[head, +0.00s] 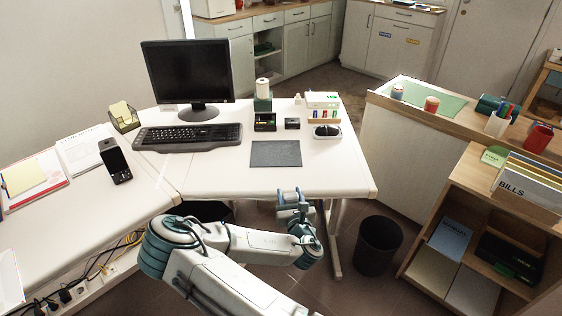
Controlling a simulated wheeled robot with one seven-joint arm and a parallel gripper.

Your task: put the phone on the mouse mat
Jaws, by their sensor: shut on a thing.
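The mouse mat (276,153) is a dark grey square lying flat and bare near the front of the white desk, right of the keyboard. My gripper (291,194) is at the desk's front edge, in front of the mat and a little to its right. A dark phone-like thing (118,168) with a grey top stands on the left desk part, far from my gripper. I cannot tell whether it is the task's phone.
A keyboard (188,134) and monitor (189,75) stand left of the mat. The desk right of the mat is clear. A black bin (377,245) stands on the floor at right.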

